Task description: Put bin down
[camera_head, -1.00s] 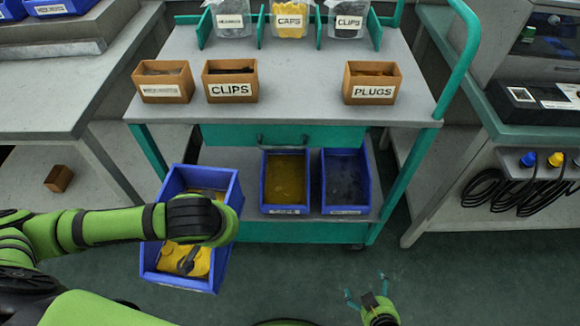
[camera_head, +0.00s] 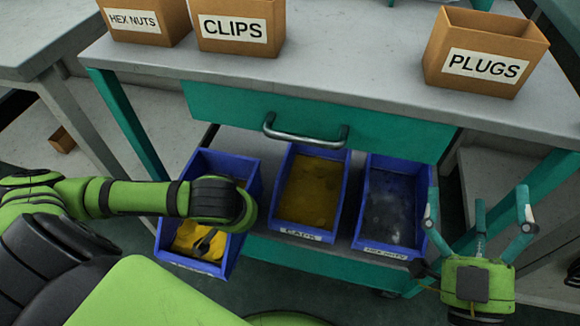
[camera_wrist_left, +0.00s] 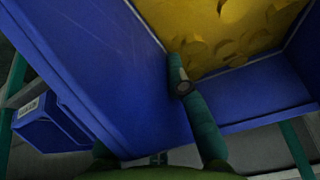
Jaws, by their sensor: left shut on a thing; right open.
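A blue bin (camera_head: 250,175) with yellow parts in it is at the left of the cart's lower shelf in the head view, tilted slightly. My left arm crosses over it and hides its middle. My left gripper (camera_wrist_left: 185,85) is shut on the bin's wall (camera_wrist_left: 110,65), with a finger inside against the yellow parts. Whether the bin's base touches the shelf is hidden. My right gripper (camera_head: 478,208) is open and empty in front of the cart's right side.
On the lower shelf stand a blue caps bin (camera_head: 343,185) and a blue hex nuts bin (camera_head: 366,205), close to the right of the held bin. A teal drawer with a handle (camera_head: 305,138) is above them. Cardboard boxes for hex nuts (camera_head: 150,22), clips (camera_head: 240,22) and plugs (camera_head: 490,55) stand on top.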

